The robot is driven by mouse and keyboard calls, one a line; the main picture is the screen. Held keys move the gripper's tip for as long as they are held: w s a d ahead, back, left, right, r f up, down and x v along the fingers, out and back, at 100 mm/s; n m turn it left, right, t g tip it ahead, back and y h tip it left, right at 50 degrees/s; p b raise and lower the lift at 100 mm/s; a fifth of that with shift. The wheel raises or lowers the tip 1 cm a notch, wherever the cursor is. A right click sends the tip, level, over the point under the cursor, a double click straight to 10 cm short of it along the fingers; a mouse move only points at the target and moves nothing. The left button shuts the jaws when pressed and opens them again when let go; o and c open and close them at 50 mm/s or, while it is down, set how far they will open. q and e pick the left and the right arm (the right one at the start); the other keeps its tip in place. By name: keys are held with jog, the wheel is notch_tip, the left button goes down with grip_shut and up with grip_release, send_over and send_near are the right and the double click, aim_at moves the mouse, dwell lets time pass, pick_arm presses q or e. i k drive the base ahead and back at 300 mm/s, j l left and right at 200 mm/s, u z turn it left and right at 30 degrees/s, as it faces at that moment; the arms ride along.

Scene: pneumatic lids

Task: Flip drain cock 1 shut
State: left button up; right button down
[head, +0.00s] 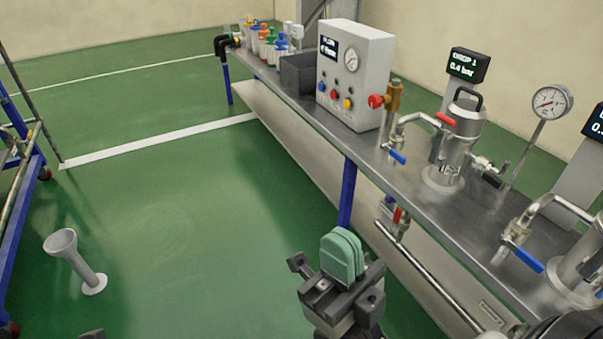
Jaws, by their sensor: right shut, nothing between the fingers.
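A blue lever (398,157) hangs from the pipe elbow left of the first steel vessel (457,145), by the display reading DROP 1 (466,65). Below the bench edge, a small valve with a red handle (398,215) sits on a pipe. No label shows which of these is drain cock 1. My right gripper (343,254) is at the lower middle, in front of the bench. Its green fingers are shut together and empty, apart from both valves. My left gripper's fingers are not in view; only a dark sliver shows at the bottom left edge.
The steel bench (390,180) carries a grey control box (355,75), bottles (270,45), a gauge (549,102) and a second blue-handled valve (528,259). A blue leg (347,192) and a lower pipe (435,278) run beneath. A grey funnel-topped stand (77,262) is on otherwise open green floor.

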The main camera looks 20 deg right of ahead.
aim_at(398, 212)
jog(key=i+j+z, duration=0.1)
jog(key=i, duration=0.5)
jog(key=i+j+z, duration=0.15)
jog(key=i, duration=0.45)
jog(key=i+j+z, duration=0.1)
jog(key=i+z, duration=0.15)
jog(key=z, duration=0.25)
jog(key=i+j+z, duration=0.15)
jog(key=z, duration=0.3)
jog(key=i+j+z, duration=0.25)
jog(key=z, duration=0.25)
jog(key=i+j+z, duration=0.1)
jog(key=j+z, duration=0.35)
jog(key=i+j+z, duration=0.1)
jog(key=j+z, duration=0.8)
